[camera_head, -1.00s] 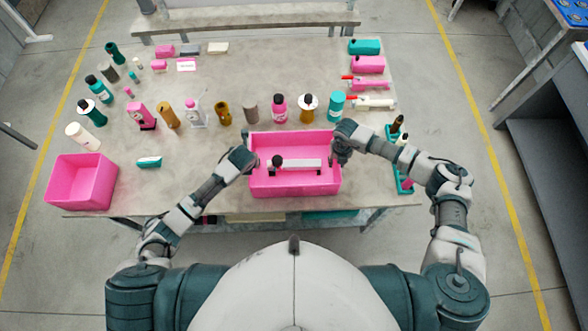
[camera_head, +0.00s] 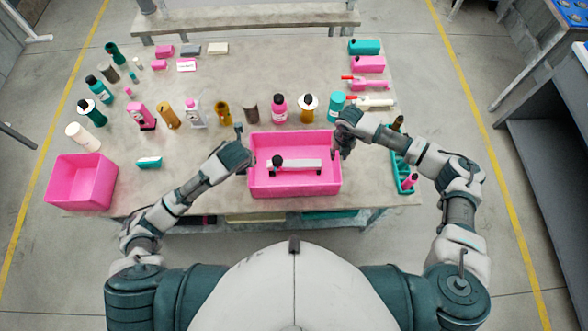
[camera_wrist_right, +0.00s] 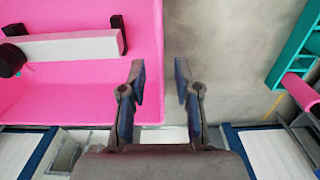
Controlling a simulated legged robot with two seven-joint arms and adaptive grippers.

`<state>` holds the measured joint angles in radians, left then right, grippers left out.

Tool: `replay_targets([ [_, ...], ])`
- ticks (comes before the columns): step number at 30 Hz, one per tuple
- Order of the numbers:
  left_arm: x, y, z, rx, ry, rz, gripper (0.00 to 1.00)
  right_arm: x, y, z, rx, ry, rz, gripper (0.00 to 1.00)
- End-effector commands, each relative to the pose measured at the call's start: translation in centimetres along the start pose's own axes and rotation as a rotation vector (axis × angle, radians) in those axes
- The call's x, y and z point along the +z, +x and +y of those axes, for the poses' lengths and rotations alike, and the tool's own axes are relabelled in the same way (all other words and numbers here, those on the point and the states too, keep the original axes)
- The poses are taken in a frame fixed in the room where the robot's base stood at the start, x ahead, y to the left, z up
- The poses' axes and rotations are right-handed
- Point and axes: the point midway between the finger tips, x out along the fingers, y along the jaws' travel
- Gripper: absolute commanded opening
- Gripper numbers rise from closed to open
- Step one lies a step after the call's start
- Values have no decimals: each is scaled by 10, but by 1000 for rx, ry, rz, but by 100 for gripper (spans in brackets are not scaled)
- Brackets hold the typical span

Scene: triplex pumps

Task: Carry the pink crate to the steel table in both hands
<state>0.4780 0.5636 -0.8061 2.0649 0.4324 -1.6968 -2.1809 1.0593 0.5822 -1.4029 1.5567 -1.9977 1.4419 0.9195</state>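A pink crate (camera_head: 294,190) stands near the front edge of the worktable, with a white bar-shaped part (camera_head: 300,166) with dark ends inside. My left gripper (camera_head: 245,148) is open at the crate's left wall. My right gripper (camera_head: 340,142) is open at its right wall. In the right wrist view, the open fingers (camera_wrist_right: 158,84) have the crate's right edge (camera_wrist_right: 150,60) between them in the picture; contact cannot be told. A second pink crate (camera_head: 82,205), looking empty, stands at the table's left front corner. Which surface is the steel table is unclear; a grey metal bench (camera_head: 545,125) stands at the right.
Several bottles and containers line the worktable (camera_head: 215,75) behind the crate. A teal rack (camera_head: 401,172) stands close to the right arm. Floor between worktable and right bench is clear.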

Motion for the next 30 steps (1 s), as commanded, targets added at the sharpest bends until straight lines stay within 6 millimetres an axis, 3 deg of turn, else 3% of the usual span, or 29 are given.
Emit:
replay_targets([
  [3,0,0,0,0,0,0,32,1,-26,0,0,-1,-2,32],
  [9,0,0,0,0,0,0,32,1,-52,0,0,1,0,32],
  [30,0,0,0,-1,0,0,32,0,-56,0,-1,0,1,32],
])
